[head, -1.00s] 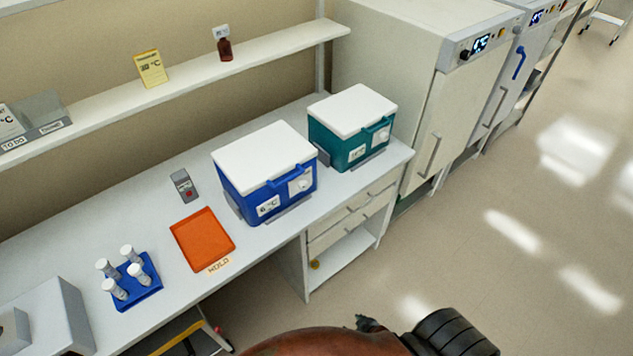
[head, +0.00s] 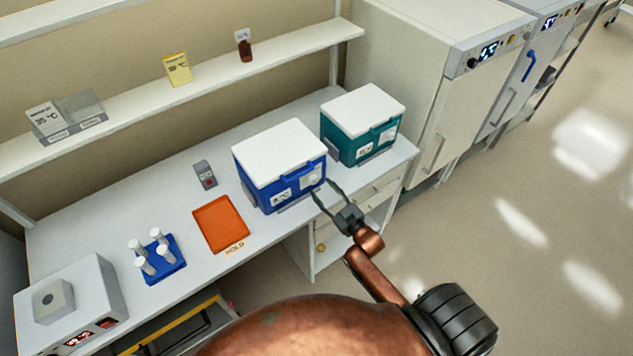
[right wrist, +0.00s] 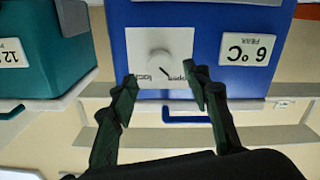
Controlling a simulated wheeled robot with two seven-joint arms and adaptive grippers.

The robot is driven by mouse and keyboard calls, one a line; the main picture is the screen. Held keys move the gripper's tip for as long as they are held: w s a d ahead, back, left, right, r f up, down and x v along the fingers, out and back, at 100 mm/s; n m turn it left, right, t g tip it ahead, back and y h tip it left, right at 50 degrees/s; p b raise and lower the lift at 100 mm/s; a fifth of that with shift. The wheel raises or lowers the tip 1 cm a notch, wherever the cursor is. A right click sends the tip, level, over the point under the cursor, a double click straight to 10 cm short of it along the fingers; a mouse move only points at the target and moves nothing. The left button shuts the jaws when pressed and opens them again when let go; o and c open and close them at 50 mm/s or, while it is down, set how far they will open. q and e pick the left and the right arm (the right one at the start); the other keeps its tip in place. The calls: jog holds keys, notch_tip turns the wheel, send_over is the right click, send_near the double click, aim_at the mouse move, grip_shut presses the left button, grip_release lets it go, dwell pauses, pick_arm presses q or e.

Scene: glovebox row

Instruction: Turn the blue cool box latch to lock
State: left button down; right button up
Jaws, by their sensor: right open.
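The blue cool box (head: 258,180) with a white lid stands on the bench. Its front carries a white latch plate (head: 311,174) with a round white knob; the knob (right wrist: 159,61) also shows in the right wrist view, upside down. The plate has small words that appear to be "lock" and "open", and a short dark mark lies near the knob's edge. My right gripper (head: 322,188) is open and empty in front of the plate. In the right wrist view its fingers (right wrist: 160,85) stand apart, one to each side of the knob's line, seemingly short of it. My left gripper is not in view.
A teal cool box (head: 348,138) stands right of the blue one. An orange tray (head: 221,224), a blue vial rack (head: 163,262) and a small grey device (head: 205,174) sit to the left. White cabinets (head: 435,120) stand at the right; the floor in front is open.

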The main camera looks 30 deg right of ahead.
aim_at(315, 181)
jog(key=shift+w+a, duration=0.15)
jog(key=shift+w, duration=2.15)
jog(key=shift+c, duration=0.2)
jog(key=c, duration=1.1)
